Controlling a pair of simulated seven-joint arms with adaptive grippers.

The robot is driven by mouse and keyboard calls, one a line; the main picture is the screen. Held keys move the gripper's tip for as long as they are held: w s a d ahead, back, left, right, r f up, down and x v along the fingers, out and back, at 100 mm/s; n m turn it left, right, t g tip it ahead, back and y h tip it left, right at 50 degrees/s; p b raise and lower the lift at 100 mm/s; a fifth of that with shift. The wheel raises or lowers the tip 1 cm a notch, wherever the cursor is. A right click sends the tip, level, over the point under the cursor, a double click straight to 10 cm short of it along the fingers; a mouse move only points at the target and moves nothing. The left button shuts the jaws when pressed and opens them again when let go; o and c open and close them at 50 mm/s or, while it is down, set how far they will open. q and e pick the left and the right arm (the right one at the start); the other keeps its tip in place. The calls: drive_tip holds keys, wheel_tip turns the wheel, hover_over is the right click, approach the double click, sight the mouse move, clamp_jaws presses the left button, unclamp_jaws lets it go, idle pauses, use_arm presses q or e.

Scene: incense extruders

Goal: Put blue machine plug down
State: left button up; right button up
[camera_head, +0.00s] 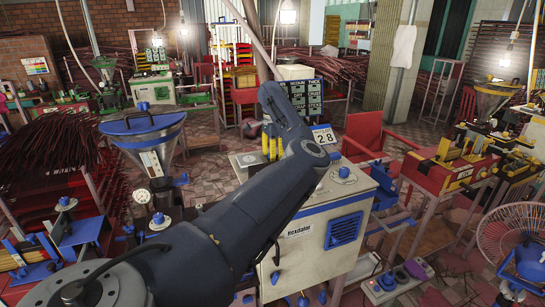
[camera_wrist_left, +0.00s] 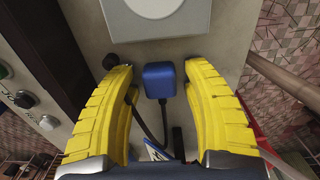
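The blue plug (camera_wrist_left: 159,80) shows in the left wrist view, with a black cable running down from it. It is over or on the pale top of a machine; I cannot tell if it touches that top. My left gripper (camera_wrist_left: 155,72) has its two yellow fingers spread wide, one on each side of the plug, with gaps on both sides. In the head view my left gripper (camera_head: 272,146) is over the back part of the white and blue machine (camera_head: 303,265), and the plug is hidden there. My right gripper is not in view.
A pale square block with a round disc (camera_wrist_left: 158,6) sits just beyond the plug. A blue-knobbed fitting (camera_head: 344,173) stands on the machine top. A red chair (camera_head: 372,136) is behind.

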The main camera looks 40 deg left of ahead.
use_arm(q)
wheel_tip(320, 180, up, 13)
idle(0.8)
drive_tip(key=shift+r, duration=0.1)
